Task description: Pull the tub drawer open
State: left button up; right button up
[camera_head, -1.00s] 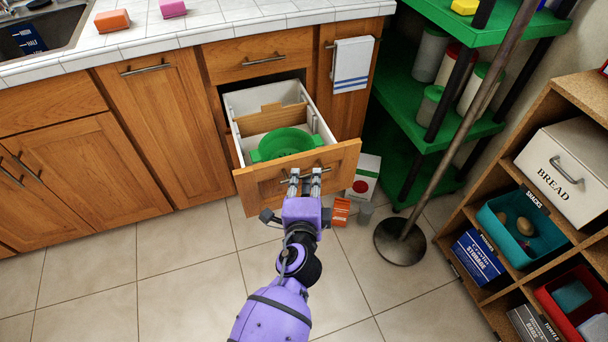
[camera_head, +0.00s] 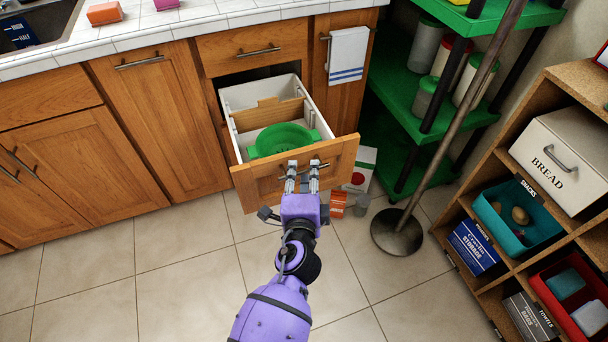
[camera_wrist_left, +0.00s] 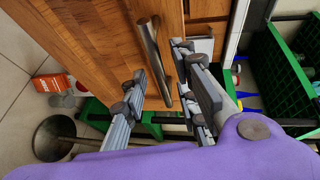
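The tub drawer (camera_head: 250,187) stands pulled out of the wooden cabinet, its pale inside showing. A green tub with holes (camera_head: 282,140) sits in it, in front of a wooden divider (camera_head: 268,119). My left gripper (camera_head: 302,172) is at the drawer front, its two fingers apart on either side of a short part of the bar handle (camera_head: 322,167). In the left wrist view the metal handle (camera_wrist_left: 154,55) runs between the parted fingers (camera_wrist_left: 165,88), with gaps visible beside it. The right gripper is not in view.
A metal pole on a round base (camera_head: 397,233) stands right of the drawer. An orange box (camera_head: 338,204), a grey cup and a white carton (camera_head: 359,168) are on the floor beside the drawer front. A green shelf rack (camera_head: 408,80) is behind. Tiled floor left is clear.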

pick_arm(q)
jog(key=v, duration=1.2)
dwell(0.4)
